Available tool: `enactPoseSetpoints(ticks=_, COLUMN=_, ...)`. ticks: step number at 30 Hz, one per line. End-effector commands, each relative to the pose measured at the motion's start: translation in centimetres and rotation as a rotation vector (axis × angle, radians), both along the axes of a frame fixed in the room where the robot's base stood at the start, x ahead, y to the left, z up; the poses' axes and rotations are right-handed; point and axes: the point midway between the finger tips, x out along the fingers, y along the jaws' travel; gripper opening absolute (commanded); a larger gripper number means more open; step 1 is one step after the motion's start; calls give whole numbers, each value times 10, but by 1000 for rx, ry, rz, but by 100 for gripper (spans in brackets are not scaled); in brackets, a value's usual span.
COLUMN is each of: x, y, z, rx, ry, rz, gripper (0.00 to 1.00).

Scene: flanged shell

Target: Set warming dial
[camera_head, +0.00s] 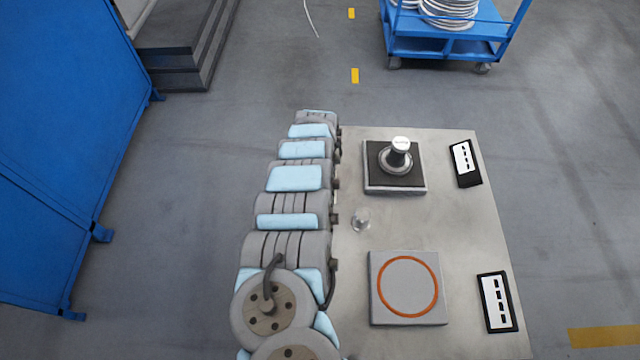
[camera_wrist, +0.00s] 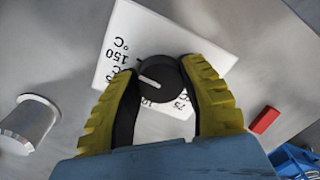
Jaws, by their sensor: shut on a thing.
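In the wrist view, the dial (camera_wrist: 158,84) is a round black knob with a white pointer line. It sits on a white scale plate (camera_wrist: 185,35) with printed temperature marks; "150 °C" is readable at the upper left and "75" at the lower right. The pointer line slants toward the upper left of the picture, roughly toward the 150 side; its exact mark is unclear. My gripper (camera_wrist: 160,70) has its yellow ribbed fingers on both sides of the dial, shut on it. The fingers cover parts of the scale. The dial does not show in the head view.
A pale cylinder (camera_wrist: 30,124) and a red block (camera_wrist: 264,120) flank the plate. In the head view, the metal table (camera_head: 460,225) holds a silver-topped post (camera_head: 400,145), an orange-ringed pad (camera_head: 407,287), a small clear piece (camera_head: 361,218) and two label cards. A blue cart (camera_head: 440,48) stands behind.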

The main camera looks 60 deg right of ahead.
Motion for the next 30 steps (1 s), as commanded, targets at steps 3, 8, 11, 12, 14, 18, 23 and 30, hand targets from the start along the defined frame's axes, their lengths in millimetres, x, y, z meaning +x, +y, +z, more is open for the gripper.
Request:
enactPoseSetpoints(ticks=3, x=0, y=0, z=-1, rx=0, ry=0, rz=-48, gripper=7)
enactPoseSetpoints(ticks=8, x=0, y=0, z=-1, rx=1, ry=0, rz=-90, gripper=7)
enactPoseSetpoints(ticks=11, x=0, y=0, z=-1, rx=1, ry=0, rz=-103, gripper=7)
enactPoseSetpoints(ticks=12, x=1, y=0, z=-1, rx=0, ry=0, rz=-106, gripper=7)
enactPoseSetpoints(ticks=14, x=0, y=0, z=0, rx=0, ry=1, rz=-109, gripper=7)
enactPoseSetpoints(ticks=18, x=0, y=0, z=0, rx=0, ry=0, rz=-110, gripper=7)
enactPoseSetpoints(ticks=23, x=0, y=0, z=0, rx=0, ry=0, rz=-110, gripper=7)
enactPoseSetpoints(ticks=30, x=0, y=0, z=0, rx=0, ry=0, rz=-110, gripper=72)
